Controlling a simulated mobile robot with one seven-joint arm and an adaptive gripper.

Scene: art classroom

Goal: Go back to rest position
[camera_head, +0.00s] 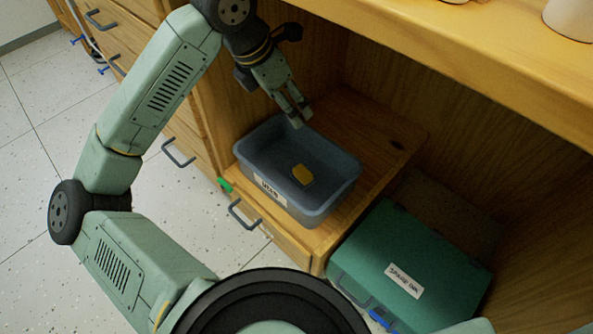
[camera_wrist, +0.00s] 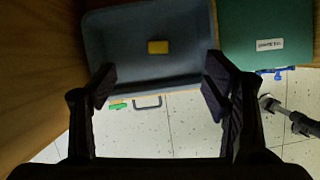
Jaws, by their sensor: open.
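My gripper (camera_head: 297,116) is open and empty, just above the far edge of a blue-grey bin (camera_head: 325,206). In the wrist view, the two fingers of my gripper (camera_wrist: 159,88) are spread wide, with the bin (camera_wrist: 110,50) beyond them. A small yellow block (camera_head: 302,175) lies inside the bin, apart from the fingers. The block also shows in the wrist view (camera_wrist: 158,47). The bin has a white label on its front and stands on a wooden drawer unit (camera_head: 385,135) under a wooden worktop.
The worktop (camera_head: 460,50) overhangs at upper right, close to my gripper. A green case (camera_head: 430,255) labelled "SPARE INK" stands right of the bin. Wooden drawers (camera_head: 180,130) with dark handles are at left, partly behind my arm. The tiled floor (camera_head: 40,120) at far left is open.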

